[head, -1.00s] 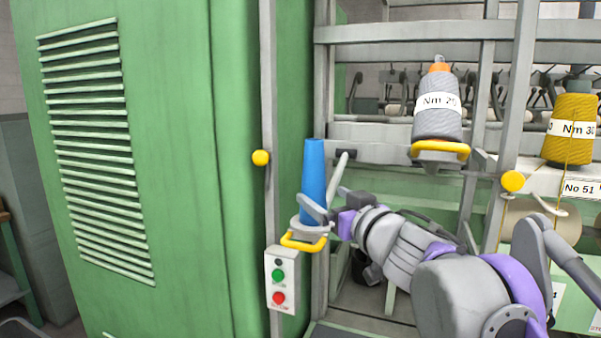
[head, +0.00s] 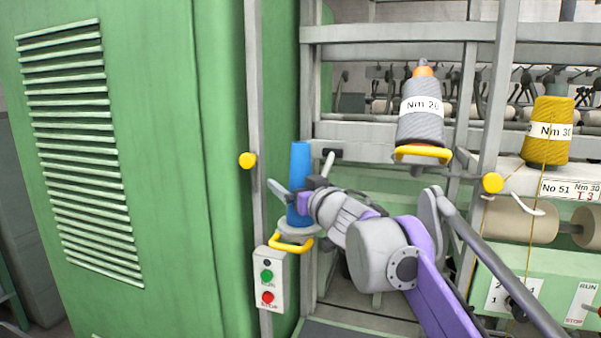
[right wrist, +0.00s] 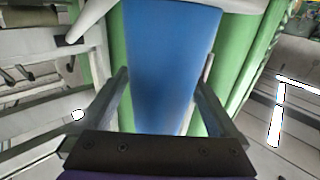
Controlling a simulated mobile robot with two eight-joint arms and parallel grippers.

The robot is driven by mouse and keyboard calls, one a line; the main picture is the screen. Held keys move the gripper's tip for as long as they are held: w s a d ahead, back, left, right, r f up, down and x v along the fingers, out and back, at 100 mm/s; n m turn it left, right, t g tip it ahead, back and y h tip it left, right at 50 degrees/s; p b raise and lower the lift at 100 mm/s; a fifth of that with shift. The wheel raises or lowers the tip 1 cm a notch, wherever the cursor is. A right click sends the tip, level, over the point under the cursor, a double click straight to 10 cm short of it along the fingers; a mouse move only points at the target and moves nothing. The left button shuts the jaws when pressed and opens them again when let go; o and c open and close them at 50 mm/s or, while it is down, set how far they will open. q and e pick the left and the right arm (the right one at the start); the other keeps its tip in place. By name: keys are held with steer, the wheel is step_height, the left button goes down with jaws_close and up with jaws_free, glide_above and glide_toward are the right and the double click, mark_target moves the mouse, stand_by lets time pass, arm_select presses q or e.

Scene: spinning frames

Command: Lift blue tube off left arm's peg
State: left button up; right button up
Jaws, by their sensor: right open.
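The blue tube (head: 300,165) stands upright on the left holder with the yellow handle (head: 292,246), beside the green cabinet. My right gripper (head: 288,192) is at the tube's lower half, with a finger showing on its left side. In the right wrist view the blue tube (right wrist: 170,60) rises between the two open fingers of my right gripper (right wrist: 165,95), one on each side. The peg inside the tube is hidden. My left gripper is not in view.
A grey yarn cone (head: 421,110) marked Nm 20 stands on another yellow-handled holder to the right. A yellow cone (head: 549,135) is farther right. A control box (head: 268,279) with green and red buttons hangs below the tube. The green cabinet (head: 150,180) is close on the left.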

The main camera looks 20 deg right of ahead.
steer(key=c, duration=1.4)
steer(key=shift+r, duration=0.1)
